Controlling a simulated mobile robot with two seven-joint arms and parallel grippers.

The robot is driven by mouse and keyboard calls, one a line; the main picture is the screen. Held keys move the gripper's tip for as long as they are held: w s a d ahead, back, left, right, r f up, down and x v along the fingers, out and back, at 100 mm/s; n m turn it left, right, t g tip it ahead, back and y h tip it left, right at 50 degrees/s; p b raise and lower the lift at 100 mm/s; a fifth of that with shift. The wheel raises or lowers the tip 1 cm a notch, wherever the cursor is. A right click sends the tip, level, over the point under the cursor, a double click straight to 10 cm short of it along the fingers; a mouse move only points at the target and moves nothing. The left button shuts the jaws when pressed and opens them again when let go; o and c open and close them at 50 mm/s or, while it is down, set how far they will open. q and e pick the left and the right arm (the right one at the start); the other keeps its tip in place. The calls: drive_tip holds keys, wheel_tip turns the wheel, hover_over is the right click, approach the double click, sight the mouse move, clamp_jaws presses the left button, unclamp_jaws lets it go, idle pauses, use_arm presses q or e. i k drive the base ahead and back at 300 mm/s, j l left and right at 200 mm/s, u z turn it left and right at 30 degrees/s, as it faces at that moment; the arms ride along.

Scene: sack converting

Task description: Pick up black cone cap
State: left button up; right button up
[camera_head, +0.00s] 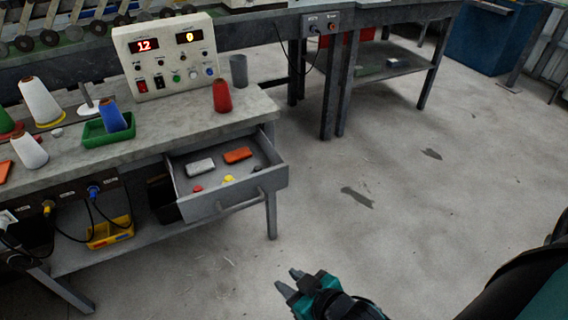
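I cannot make out a black cone cap for certain. The open drawer (277,180) of the workbench holds a small red cap-like piece (197,188), a yellow one (228,178) and a small dark grey spot (257,169) too small to identify. A white block (201,167) and an orange block (237,155) also lie in it. My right gripper (288,280) is low over the floor, right of and nearer than the drawer. Its two fingers are apart with nothing between them. My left gripper is not in view.
The workbench (185,130) carries a control box (167,58), a red cone (222,96), a grey cup (239,71), white cones (40,101) and a green tray (95,136) with a blue cone (112,115). A yellow bin (110,232) stands below. The floor at right is clear.

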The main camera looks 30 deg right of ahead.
sight(257, 168)
drive_tip(key=i+l+z, duration=0.15)
drive_tip(key=z, duration=0.15)
drive_tip(key=i+l+z, duration=0.3)
drive_tip(key=u, duration=1.1)
drive_tip(key=k+l+u, duration=0.2)
drive_tip(key=l+u, duration=0.2)
drive_tip(key=k+l+u, duration=0.2)
drive_tip(key=u, duration=0.25)
drive_tip(key=l, duration=0.1)
